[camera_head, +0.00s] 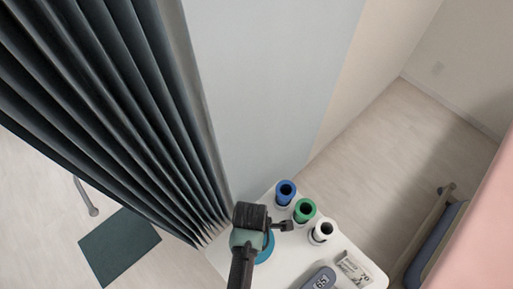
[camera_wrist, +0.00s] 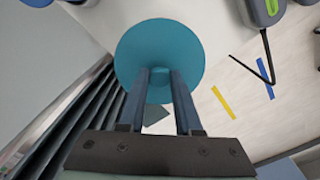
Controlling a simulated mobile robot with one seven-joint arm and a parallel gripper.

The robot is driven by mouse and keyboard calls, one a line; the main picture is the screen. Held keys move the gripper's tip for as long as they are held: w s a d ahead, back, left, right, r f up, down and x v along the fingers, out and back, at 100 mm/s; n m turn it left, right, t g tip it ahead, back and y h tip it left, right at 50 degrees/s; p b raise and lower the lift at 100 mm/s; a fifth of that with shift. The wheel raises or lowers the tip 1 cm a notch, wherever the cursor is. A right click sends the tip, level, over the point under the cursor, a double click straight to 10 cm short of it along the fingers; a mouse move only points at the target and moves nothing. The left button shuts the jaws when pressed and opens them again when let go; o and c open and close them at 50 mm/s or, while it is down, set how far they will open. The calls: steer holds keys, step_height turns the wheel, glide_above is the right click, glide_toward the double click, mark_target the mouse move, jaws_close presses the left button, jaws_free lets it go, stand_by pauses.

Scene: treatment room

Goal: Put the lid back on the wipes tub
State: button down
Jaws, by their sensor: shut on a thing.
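The lid is a round teal disc (camera_wrist: 192,45) with a small raised grip at its middle. My gripper (camera_wrist: 159,76) is shut on that grip, and the disc spreads out beyond the fingertips in the wrist view. In the head view, part of the teal lid (camera_head: 266,247) shows beside my arm, over the left part of the white table top. I cannot tell its height above the table. My fingertips are hidden in the head view. I cannot make out the wipes tub for certain; the lid and my arm hide what lies beneath them.
On the white table (camera_head: 288,258) stand a blue cylinder (camera_head: 286,193), a green one (camera_head: 304,210) and a white one (camera_head: 322,232), all with dark openings. A grey device with a display (camera_head: 320,279) and a printed packet (camera_head: 354,269) lie near. A dark curtain (camera_head: 130,90) hangs left.

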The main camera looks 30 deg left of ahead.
steer(key=shift+s+f+b, duration=0.2)
steer(key=shift+f+b, duration=0.4)
steer(key=shift+b, duration=0.1)
step_height(320, 180, down, 4)
steer(key=b, duration=0.3)
steer(key=shift+r+b, duration=0.25)
steer(key=shift+b, duration=0.15)
steer(key=shift+w+f+b, duration=0.1)
steer(key=shift+f+b, duration=0.35)
steer(key=shift+f, duration=0.35)
steer(key=shift+r+p, duration=0.1)
steer(key=shift+p, duration=0.4)
steer(key=shift+f+p, duration=0.25)
steer(key=shift+p, duration=0.05)
stand_by(1.1)
steer(key=c, duration=0.5)
jaws_free()
